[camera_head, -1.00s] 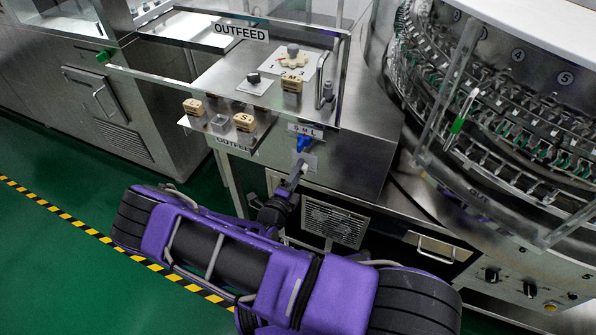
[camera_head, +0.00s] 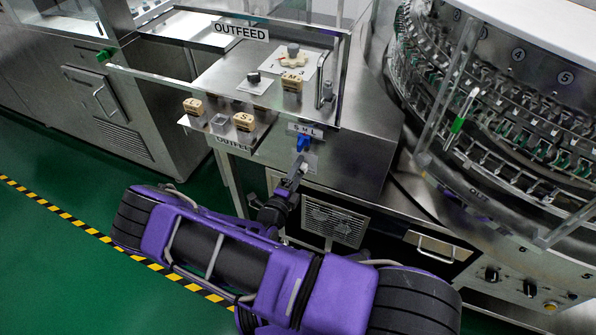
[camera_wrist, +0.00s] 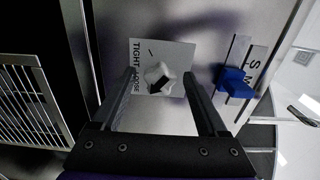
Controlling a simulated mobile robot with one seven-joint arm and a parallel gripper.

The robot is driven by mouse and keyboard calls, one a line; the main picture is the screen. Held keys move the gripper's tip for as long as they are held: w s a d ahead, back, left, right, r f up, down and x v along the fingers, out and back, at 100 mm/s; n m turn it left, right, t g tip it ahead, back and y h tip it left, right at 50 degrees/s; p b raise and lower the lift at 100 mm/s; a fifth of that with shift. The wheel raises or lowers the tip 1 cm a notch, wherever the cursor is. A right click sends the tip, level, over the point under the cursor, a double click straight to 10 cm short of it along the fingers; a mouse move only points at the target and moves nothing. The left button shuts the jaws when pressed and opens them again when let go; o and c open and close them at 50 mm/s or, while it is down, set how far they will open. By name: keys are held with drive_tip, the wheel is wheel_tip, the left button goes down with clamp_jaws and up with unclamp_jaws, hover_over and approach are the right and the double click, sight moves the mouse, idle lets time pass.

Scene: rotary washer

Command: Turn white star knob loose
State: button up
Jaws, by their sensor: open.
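The white star knob (camera_wrist: 163,73) shows in the wrist view on a pale plate (camera_wrist: 178,50) marked TIGHT and LOOSE along its left side. A dark patch shows on the knob. My gripper (camera_wrist: 159,76) is open, with one finger on each side of the knob; a gap shows on both sides, and I cannot tell how deep the fingers reach. In the head view my gripper (camera_head: 293,172) is at the front metal panel below the OUTFEED table, and the knob is too small or hidden to make out there.
A blue handle (camera_wrist: 236,83) with an S M L label sits close to the right finger; it also shows in the head view (camera_head: 303,143). A vent grille (camera_wrist: 28,95) is at the left. Transparent guards (camera_head: 345,60) and the round machine (camera_head: 500,130) stand above and right.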

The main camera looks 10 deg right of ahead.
drive_tip(key=v, duration=1.7)
drive_tip(key=shift+s, duration=0.2)
drive_tip(key=shift+a, duration=0.1)
